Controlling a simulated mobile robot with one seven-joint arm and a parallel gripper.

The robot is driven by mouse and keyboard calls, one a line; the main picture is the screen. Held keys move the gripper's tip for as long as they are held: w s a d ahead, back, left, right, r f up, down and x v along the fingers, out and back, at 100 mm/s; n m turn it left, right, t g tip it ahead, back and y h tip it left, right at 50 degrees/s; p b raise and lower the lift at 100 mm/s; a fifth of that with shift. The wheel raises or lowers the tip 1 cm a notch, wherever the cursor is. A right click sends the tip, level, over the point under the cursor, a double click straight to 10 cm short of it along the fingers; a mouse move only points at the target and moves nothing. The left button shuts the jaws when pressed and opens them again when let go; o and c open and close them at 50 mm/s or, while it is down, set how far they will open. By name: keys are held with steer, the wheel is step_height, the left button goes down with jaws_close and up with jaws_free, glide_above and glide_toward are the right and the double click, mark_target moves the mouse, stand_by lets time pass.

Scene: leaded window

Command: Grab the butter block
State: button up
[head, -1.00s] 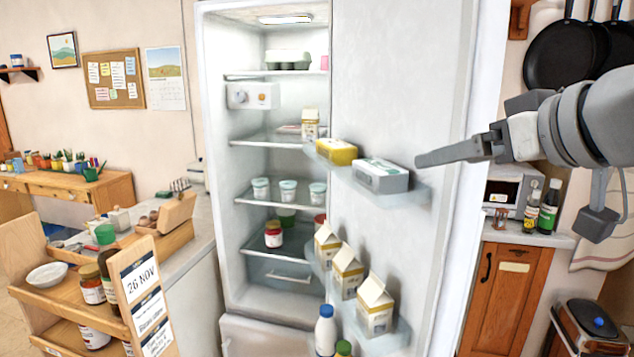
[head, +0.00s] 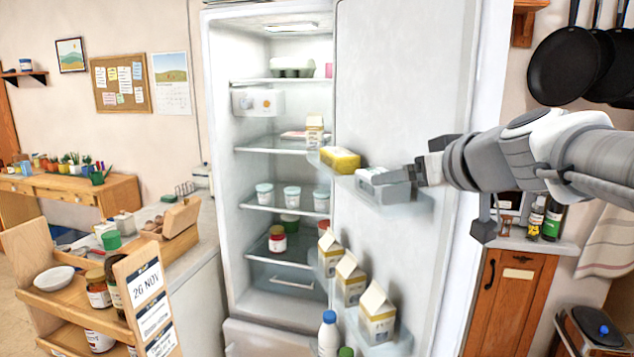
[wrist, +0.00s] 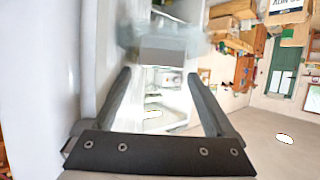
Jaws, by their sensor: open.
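Two wrapped blocks sit on the upper shelf of the open fridge door: a yellow one (head: 340,159) and, to its right, a white-grey one (head: 367,176). I cannot tell from the labels which is the butter block. My gripper (head: 392,175) is open at the white-grey block and covers part of its right side in the head view. In the wrist view the open fingers (wrist: 163,72) point at a blurred grey block (wrist: 162,48) just ahead, roughly between them. Whether the fingers touch it is unclear.
The door shelf (head: 415,200) is shallow, with the tall white door (head: 400,80) behind it. Cartons (head: 378,315) stand on a lower door shelf. Fridge shelves (head: 280,208) with several tubs lie left. A wooden trolley (head: 60,300) stands front left.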

steer(key=x, duration=0.2)
steer(key=p+x, duration=0.1)
steer(key=x, duration=0.2)
steer(key=shift+a+r, duration=0.1)
steer(key=shift+r, duration=0.1)
steer(key=shift+c, duration=0.3)
steer(key=c, duration=1.3)
steer(key=shift+c, duration=0.2)
steer(key=shift+r, duration=0.15)
